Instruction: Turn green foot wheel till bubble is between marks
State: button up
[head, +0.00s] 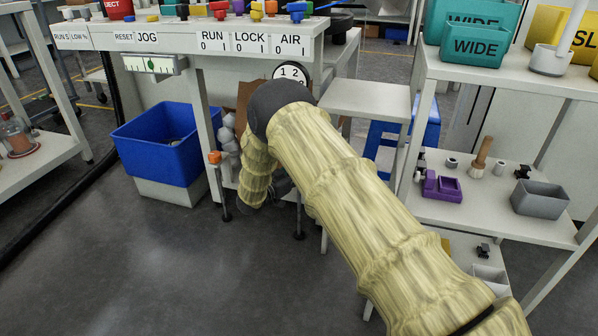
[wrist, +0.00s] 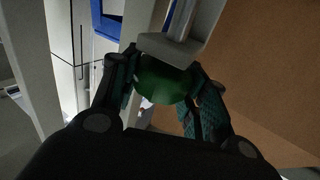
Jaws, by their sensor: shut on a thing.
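The green foot wheel (wrist: 165,84) sits under a grey leg end in the wrist view. My gripper (wrist: 163,76) has one finger on each side of the wheel and is shut on it. In the head view my arm hides the green wheel and most of the gripper. The level (head: 153,65) with its green vial and dark marks hangs under the front left of the bench top (head: 190,38). The bubble is too small to place surely against the marks.
A shelf unit (head: 500,212) with a purple tray (head: 442,187) and a grey box (head: 540,200) stands at right. The floor in front is clear.

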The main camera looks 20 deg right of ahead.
jog(key=shift+r+n+t+y+p, duration=0.15)
jog(key=shift+n+t+y+p, duration=0.2)
jog(key=shift+p, duration=0.3)
jog(key=n+t+y+p, duration=0.1)
jog(key=t+p, duration=0.1)
jog(key=shift+s+r+p, duration=0.1)
jog(key=shift+p, duration=0.3)
jog(key=n+t+y+p, duration=0.3)
jog(key=shift+p, duration=0.35)
jog(key=shift+f+n+t+y+p, duration=0.3)
jog(key=shift+n+y+p, duration=0.3)
jog(key=shift+y, duration=0.25)
jog(key=shift+t, duration=0.25)
jog(key=o, duration=1)
jog(key=shift+o, duration=0.2)
